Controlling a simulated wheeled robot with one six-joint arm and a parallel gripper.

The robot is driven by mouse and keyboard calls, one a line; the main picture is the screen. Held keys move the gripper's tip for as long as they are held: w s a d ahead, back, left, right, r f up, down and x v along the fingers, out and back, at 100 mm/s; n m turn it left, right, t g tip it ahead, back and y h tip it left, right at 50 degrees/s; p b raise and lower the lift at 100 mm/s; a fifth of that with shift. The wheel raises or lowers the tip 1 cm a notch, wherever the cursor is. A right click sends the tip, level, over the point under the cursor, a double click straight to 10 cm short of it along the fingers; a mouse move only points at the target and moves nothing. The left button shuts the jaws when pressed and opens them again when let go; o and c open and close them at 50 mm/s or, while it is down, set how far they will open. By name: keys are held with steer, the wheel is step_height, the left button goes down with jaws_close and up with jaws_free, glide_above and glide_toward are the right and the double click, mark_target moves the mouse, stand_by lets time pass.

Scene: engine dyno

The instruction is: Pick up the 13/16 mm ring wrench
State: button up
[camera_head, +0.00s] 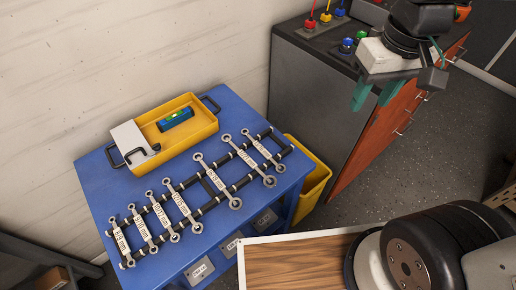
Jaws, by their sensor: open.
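Several ring wrenches lie side by side across a black rail rack (198,208) on the blue table. Each has a white label. The labels are too small to read surely, so I cannot tell which is the 13/16 mm ring wrench. One wrench (217,180) lies right of a gap in the row, with others such as one wrench (119,241) at the near left end and one (262,149) at the far right end. My gripper (376,95), with teal fingers, is open and empty, at the upper right, well apart from the rack and above the cabinet side.
The blue table (100,190) also bears a yellow tray (196,125) with a blue level (175,119) in it. A dark cabinet (310,95) stands behind right, with coloured items on top. A yellow bin (317,180) stands beside the table. A wood-topped surface (290,265) is in front.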

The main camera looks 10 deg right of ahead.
steer(key=w+a+f+n, duration=0.1)
steer(key=w+a+f, duration=0.3)
steer(key=w, duration=0.2)
steer(key=n+g, duration=0.1)
steer(key=n, duration=0.3)
glide_above(261, 148)
step_height(261, 148, down, 16)
step_height(261, 148, down, 8)
steer(key=shift+s+r, duration=0.1)
steer(key=shift+r, duration=0.15)
steer(key=shift+f, duration=0.45)
steer(key=shift+f, duration=0.25)
jaws_close()
